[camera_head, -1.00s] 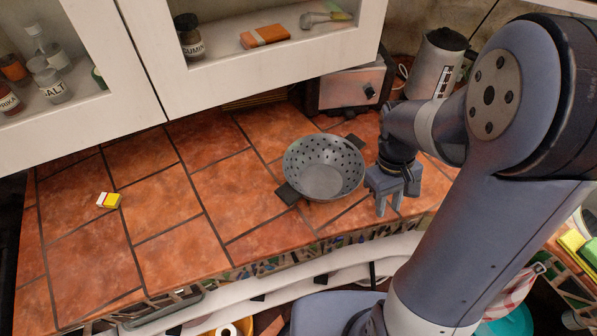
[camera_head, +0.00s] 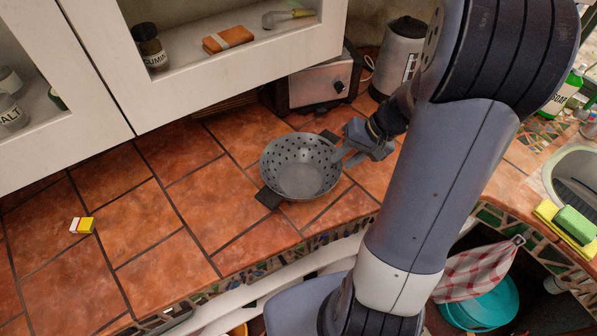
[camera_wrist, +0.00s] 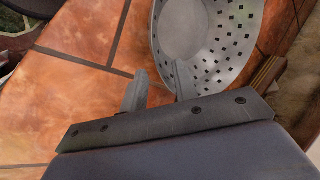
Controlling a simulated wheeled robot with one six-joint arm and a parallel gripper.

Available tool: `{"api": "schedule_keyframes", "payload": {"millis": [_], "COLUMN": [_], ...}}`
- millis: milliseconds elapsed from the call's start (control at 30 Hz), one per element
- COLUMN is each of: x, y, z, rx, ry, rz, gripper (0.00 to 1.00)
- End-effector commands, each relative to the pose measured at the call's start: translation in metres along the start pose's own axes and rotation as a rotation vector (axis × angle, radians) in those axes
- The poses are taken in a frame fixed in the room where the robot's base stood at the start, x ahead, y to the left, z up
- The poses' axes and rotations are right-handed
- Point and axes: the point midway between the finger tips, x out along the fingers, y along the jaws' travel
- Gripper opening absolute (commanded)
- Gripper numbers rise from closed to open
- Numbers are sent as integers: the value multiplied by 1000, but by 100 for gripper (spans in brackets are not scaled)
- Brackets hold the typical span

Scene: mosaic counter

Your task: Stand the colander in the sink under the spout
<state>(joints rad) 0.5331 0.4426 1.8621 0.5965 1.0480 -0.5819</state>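The grey colander (camera_head: 300,178), a perforated bowl with two flat dark handles, stands upright on the orange tiled counter. My gripper (camera_head: 341,159) is at its right rim, tilted, with fingers pointing left toward it. In the wrist view the colander (camera_wrist: 228,62) fills the upper right, and my gripper (camera_wrist: 157,80) has its fingers apart: one outside the wall, the other close against the rim. Whether they touch it I cannot tell. The sink (camera_head: 573,160) shows in part at the right edge, beyond my arm. The spout is not in view.
A toaster (camera_head: 312,88) and a kettle (camera_head: 397,60) stand behind the colander. A sponge (camera_head: 577,224) lies at the sink's near edge. A small yellow-and-white box (camera_head: 82,225) lies at left. Open cabinets hang above. The left counter is mostly clear.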

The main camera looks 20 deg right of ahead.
Motion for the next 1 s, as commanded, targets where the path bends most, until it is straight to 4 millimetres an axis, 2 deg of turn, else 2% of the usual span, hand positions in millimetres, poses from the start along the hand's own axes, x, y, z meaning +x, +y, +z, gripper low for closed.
{"api": "schedule_keyframes", "payload": {"millis": [267, 500, 600, 900, 1000], "x": [22, 54, 62, 66, 66], "y": [-2, -4, -3, -3, -3], "z": [2, 2, 2, 2, 2], "rx": [-1, 0, 0, 0, 0], "ry": [-5, -5, -3, -1, -1], "rz": [1, 1, 2, 2, 2], "gripper": [28, 28, 28, 28, 20]}}
